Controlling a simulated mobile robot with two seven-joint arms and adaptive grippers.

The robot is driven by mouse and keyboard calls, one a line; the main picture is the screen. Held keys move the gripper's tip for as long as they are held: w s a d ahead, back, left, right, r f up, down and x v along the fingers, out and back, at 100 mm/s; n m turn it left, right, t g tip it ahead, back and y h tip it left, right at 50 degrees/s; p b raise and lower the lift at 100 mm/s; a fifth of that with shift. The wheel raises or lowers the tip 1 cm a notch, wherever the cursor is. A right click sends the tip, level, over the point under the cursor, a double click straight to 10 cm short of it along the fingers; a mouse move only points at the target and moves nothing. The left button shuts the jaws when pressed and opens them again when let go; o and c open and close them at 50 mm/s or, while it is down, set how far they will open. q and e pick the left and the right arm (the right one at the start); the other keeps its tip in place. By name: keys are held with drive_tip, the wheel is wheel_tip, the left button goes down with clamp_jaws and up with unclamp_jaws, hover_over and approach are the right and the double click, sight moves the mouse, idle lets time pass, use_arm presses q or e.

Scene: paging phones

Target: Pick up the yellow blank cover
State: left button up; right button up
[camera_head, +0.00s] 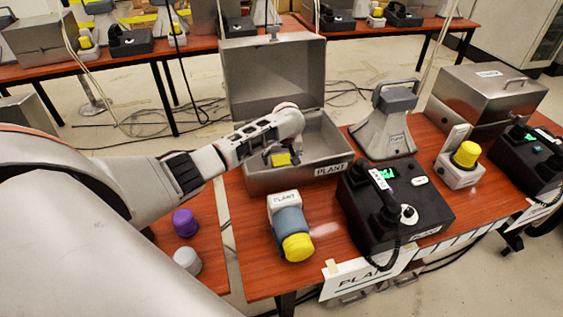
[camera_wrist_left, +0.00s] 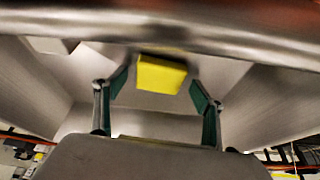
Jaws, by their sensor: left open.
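A small yellow block, which looks like the yellow blank cover (camera_head: 281,160), is inside the open grey metal box (camera_head: 265,183) labelled PLANT. My left gripper (camera_head: 278,153) reaches into this box from the left, at the cover. In the left wrist view, the cover (camera_wrist_left: 162,74) lies just beyond and between the two green-padded fingertips of the left gripper (camera_wrist_left: 160,90). The fingers are spread, with gaps on both sides of the cover, and hold nothing. My right gripper is in neither view.
The box's raised lid (camera_head: 272,75) stands behind my gripper, and its walls surround the fingers. Purple (camera_head: 185,222) and white caps (camera_head: 187,260) sit at left.

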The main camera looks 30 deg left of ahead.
use_arm(q)
drive_tip(key=c, duration=1.2)
